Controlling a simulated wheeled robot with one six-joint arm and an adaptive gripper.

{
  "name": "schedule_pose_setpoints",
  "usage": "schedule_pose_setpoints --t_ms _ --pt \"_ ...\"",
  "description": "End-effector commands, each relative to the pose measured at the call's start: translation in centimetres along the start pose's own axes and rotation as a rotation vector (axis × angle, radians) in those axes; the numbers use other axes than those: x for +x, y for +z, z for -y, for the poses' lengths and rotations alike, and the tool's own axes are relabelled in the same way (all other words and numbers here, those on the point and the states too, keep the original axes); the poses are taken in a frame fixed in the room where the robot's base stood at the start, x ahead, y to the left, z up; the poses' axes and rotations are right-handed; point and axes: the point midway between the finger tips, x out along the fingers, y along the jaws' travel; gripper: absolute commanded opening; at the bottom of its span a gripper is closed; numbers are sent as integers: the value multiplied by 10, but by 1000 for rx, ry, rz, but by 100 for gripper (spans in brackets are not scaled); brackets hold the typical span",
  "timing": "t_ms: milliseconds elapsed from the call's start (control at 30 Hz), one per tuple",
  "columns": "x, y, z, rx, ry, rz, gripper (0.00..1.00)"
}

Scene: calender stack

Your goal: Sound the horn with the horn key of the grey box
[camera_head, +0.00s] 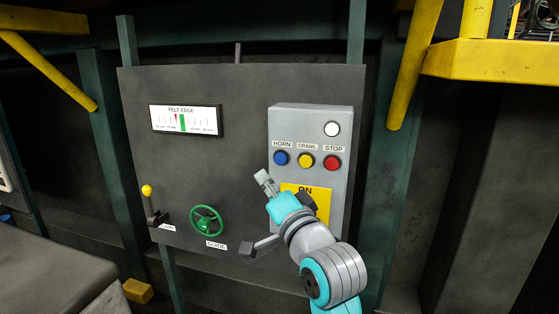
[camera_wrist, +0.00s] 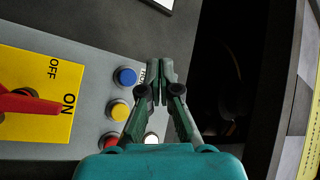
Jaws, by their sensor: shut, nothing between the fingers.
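The grey box (camera_head: 312,120) is mounted on a dark panel. Its blue horn key (camera_head: 280,158) sits under the HORN label, left of a yellow CRAWL key (camera_head: 306,160) and a red STOP key (camera_head: 332,163). My gripper (camera_head: 263,176) is shut and empty, just below and left of the blue key in the head view. In the wrist view the blue key (camera_wrist: 126,76) is left of my shut fingertips (camera_wrist: 160,64), apart from them in the picture. How far the fingertips stand from the box face is hard to tell.
A white lamp (camera_head: 332,129) is at the box's top. A yellow ON plate with a red switch handle (camera_wrist: 30,103) is on the box, partly behind my arm in the head view. A green handwheel (camera_head: 206,220) and a yellow-knobbed lever (camera_head: 148,192) are on the panel's left.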

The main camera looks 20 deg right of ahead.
Motion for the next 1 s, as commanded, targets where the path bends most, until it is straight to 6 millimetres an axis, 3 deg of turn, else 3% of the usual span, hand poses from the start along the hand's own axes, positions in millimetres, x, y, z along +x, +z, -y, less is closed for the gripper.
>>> schedule_pose_setpoints --t_ms 500,1000 --pt "43 -32 -32 1 1 -1 0" --pt "54 -40 -40 1 0 0 0"
